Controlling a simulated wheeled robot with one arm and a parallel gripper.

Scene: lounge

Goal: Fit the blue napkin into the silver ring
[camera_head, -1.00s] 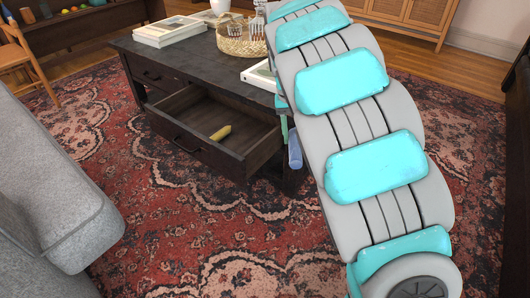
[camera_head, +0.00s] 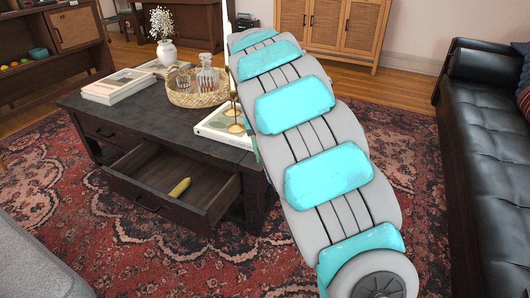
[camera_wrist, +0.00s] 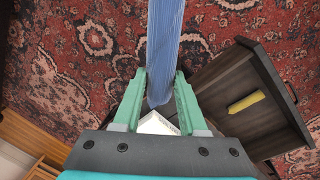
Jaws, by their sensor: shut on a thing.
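The blue napkin (camera_wrist: 165,45) is a long ribbed roll in the wrist view, running from the top edge down between my fingers. My gripper (camera_wrist: 160,74) has its two green fingers on either side of the roll and is shut on it, above the patterned rug. In the head view my arm hides the gripper and the napkin. I cannot make out the silver ring in either view.
A dark coffee table (camera_head: 92,105) has an open drawer (camera_head: 155,207) with a yellow roll (camera_head: 180,188) inside. On top are books (camera_head: 120,86), a woven tray (camera_head: 186,100) with glassware, a vase (camera_head: 167,52) and gold candle holders (camera_head: 235,127). A black sofa (camera_head: 490,150) is at right.

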